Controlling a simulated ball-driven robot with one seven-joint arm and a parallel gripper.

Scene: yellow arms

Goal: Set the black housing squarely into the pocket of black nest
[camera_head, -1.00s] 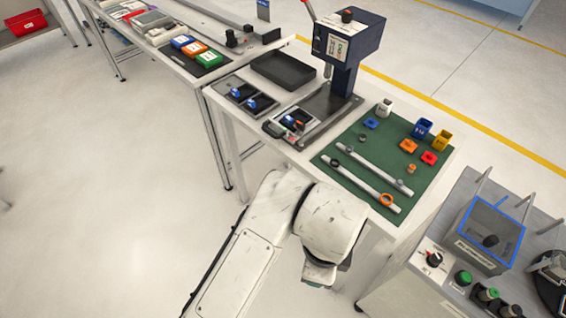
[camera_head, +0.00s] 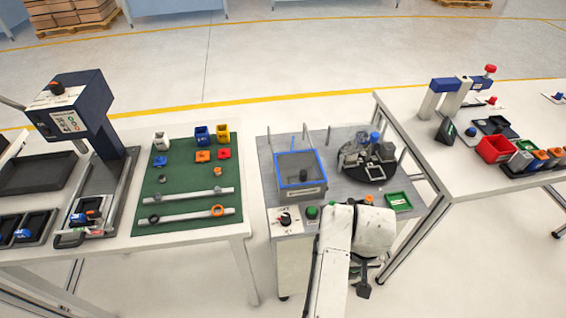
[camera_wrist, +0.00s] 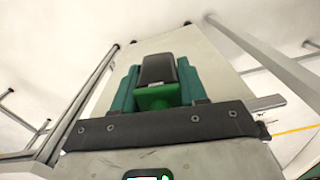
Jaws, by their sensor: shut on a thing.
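In the wrist view my gripper (camera_wrist: 157,80) has its two teal fingers shut on a black block, which I take to be the black housing (camera_wrist: 159,69). A bright green part shows right below the block, between the fingers. In the head view my arm reaches down in front of the grey middle table; a dark piece hangs low at its end, too small to make out. I cannot tell which dark fixture is the black nest. A round black dial (camera_head: 378,176) with grey fixtures and a blue-topped piece stands at the back right of the grey table.
The grey table also carries a blue-rimmed box (camera_head: 301,187), a control panel with a black knob (camera_head: 285,219) and a green tray (camera_head: 398,202). The right table (camera_head: 400,112) holds a red bin (camera_head: 496,149) and black holders. A green mat (camera_head: 182,182) lies left. Floor shows between the tables.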

